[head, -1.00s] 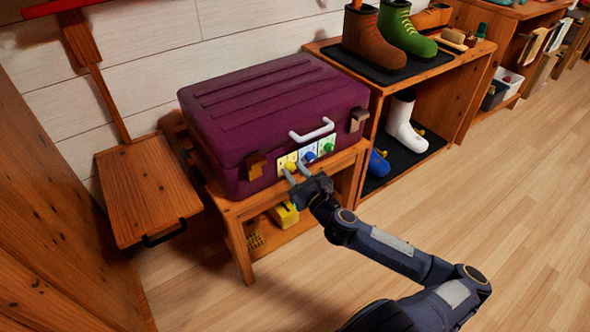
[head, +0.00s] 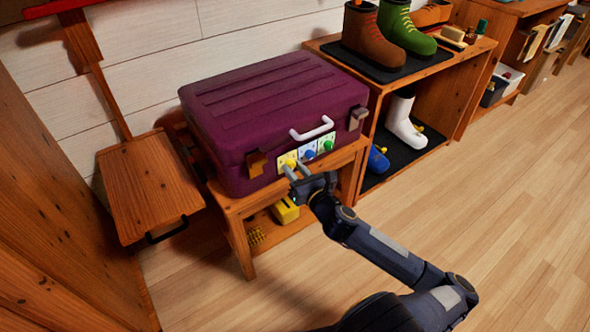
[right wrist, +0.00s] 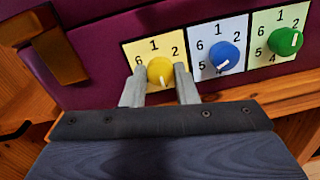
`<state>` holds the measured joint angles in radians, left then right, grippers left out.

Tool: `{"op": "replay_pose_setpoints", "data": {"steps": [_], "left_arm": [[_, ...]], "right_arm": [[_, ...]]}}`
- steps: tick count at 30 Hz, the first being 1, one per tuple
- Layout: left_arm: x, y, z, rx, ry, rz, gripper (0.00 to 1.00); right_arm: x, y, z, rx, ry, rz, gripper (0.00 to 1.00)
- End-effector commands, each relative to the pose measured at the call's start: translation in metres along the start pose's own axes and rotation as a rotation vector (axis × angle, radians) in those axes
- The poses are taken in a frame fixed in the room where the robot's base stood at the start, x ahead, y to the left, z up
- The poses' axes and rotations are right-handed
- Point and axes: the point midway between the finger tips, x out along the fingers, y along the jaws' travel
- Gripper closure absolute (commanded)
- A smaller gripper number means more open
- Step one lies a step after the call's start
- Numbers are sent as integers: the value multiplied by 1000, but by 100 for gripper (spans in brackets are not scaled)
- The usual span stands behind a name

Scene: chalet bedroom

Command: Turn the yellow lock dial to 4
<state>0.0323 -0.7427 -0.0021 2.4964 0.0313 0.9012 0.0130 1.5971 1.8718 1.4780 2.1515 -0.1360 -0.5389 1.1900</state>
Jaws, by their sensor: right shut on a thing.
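The yellow dial (right wrist: 160,71) sits on a pale yellow panel (right wrist: 134,52) on the suitcase front; it also shows in the head view (head: 290,163). The numbers 1, 2 and 6 are readable around it; the lower numbers are hidden by my gripper. A light mark shows low on its face, pointing roughly downward. My right gripper (right wrist: 160,84) is shut on the yellow dial, one finger on each side; it also shows in the head view (head: 295,169). The purple suitcase (head: 270,105) is closed. My left gripper is not in view.
A blue dial (right wrist: 222,57) and a green dial (right wrist: 285,42) sit close to the right of the yellow one. A brown latch (right wrist: 58,62) is at the left. The suitcase stands on a wooden bench (head: 237,207); a shoe shelf (head: 372,122) is at the right. The floor in front is clear.

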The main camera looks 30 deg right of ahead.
Motion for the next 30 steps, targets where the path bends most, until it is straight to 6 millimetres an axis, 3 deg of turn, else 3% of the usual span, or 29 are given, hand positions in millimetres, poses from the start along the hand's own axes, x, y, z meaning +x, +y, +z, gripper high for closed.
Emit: {"op": "replay_pose_setpoints", "data": {"steps": [2,3,8,19,30], "left_arm": [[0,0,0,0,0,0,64],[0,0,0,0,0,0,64],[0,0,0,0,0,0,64],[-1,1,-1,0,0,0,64],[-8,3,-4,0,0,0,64]], "right_arm": [[0,0,-2,1,3,0,96],[0,0,-2,1,3,0,72],[0,0,-1,0,2,0,52],[-7,-1,0,0,1,-2,52],[-66,-1,-1,-1,3,-4,52]]}}
